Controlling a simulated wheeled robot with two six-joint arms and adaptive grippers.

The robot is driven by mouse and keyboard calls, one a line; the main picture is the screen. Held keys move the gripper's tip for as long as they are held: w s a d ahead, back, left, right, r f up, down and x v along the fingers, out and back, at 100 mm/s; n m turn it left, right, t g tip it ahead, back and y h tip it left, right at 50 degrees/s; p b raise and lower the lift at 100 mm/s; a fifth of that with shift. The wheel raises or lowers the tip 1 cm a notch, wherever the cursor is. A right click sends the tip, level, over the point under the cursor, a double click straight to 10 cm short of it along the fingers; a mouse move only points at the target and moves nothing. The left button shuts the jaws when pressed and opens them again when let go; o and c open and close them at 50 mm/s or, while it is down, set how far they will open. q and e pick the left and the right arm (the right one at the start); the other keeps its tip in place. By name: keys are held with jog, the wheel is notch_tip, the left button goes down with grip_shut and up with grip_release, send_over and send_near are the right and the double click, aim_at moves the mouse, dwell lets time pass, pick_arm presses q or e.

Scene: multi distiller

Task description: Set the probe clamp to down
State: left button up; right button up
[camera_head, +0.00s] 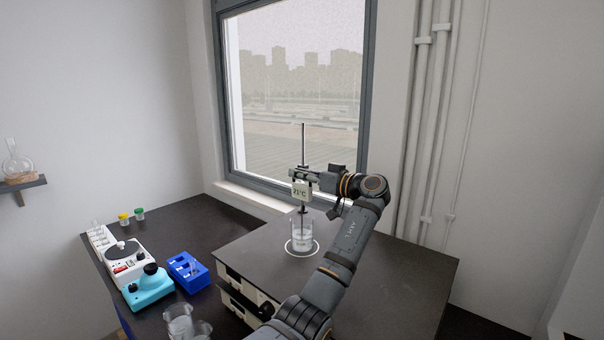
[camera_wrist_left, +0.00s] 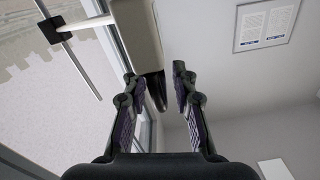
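The probe clamp, a grey arm with a "21°C" display block (camera_head: 302,190), sits on a thin upright rod (camera_head: 303,140). The probe's lower end is over or inside a glass beaker (camera_head: 302,236) on the black bench; which one is hard to tell. My left gripper (camera_head: 332,188) is at the clamp's right side. In the left wrist view, my left gripper (camera_wrist_left: 157,82) has its fingers apart, with the pale clamp body (camera_wrist_left: 137,38) and its dark end ahead of and between them. Contact is not clear. The rod (camera_wrist_left: 78,55) shows at upper left. My right gripper is not in view.
A blue rack (camera_head: 188,272), a white and turquoise device (camera_head: 147,287) and small capped jars (camera_head: 131,217) stand on the lower bench at left. Glass beakers (camera_head: 179,322) stand at the front. A window is behind the clamp. The raised bench top (camera_head: 400,275) is clear at right.

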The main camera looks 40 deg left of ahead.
pick_arm(q)
jog(key=shift+r, duration=0.1)
jog(key=w+d, duration=0.1)
jog(key=d, duration=1.1)
jog(key=shift+w, duration=0.2)
